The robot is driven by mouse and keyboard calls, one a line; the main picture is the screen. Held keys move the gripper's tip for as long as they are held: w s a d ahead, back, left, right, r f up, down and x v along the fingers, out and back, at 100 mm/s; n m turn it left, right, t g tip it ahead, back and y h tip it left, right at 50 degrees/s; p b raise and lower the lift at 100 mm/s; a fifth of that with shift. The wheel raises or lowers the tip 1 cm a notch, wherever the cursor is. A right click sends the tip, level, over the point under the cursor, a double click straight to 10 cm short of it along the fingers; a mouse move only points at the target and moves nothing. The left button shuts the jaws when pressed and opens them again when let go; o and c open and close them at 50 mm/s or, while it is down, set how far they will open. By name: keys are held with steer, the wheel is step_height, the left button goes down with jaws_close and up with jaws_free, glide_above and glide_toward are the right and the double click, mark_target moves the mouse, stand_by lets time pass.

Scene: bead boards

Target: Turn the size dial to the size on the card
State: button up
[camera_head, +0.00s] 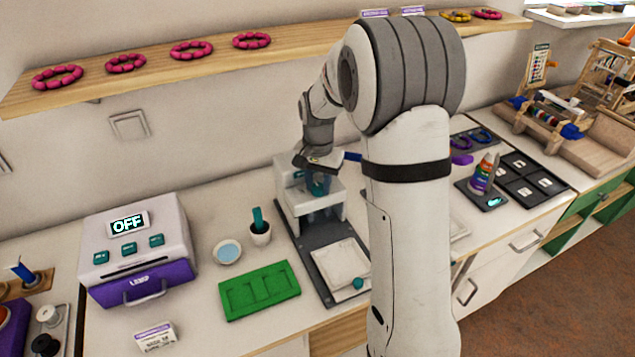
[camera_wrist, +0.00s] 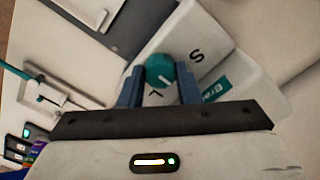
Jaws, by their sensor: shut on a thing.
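My gripper is shut on the dial. A dark letter S shows right of the dial, and another mark below it is partly hidden. I cannot tell which size the pointer matches. In the head view, my gripper (camera_head: 319,180) is at the top of the white machine (camera_head: 296,197), largely covering the dial. A small card (camera_head: 155,338) stands at the front left; its print is too small to read.
A white and purple machine (camera_head: 140,245) reading OFF stands left. A green tray (camera_head: 258,290), a small bowl (camera_head: 227,252) and a white cup (camera_head: 260,233) lie between the machines. A wooden shelf (camera_head: 215,65) with bead rings runs above. My arm hides some counter to the right.

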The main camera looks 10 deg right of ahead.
mark_target(318, 186)
steer(key=o, duration=1)
steer(key=shift+r, duration=3.95)
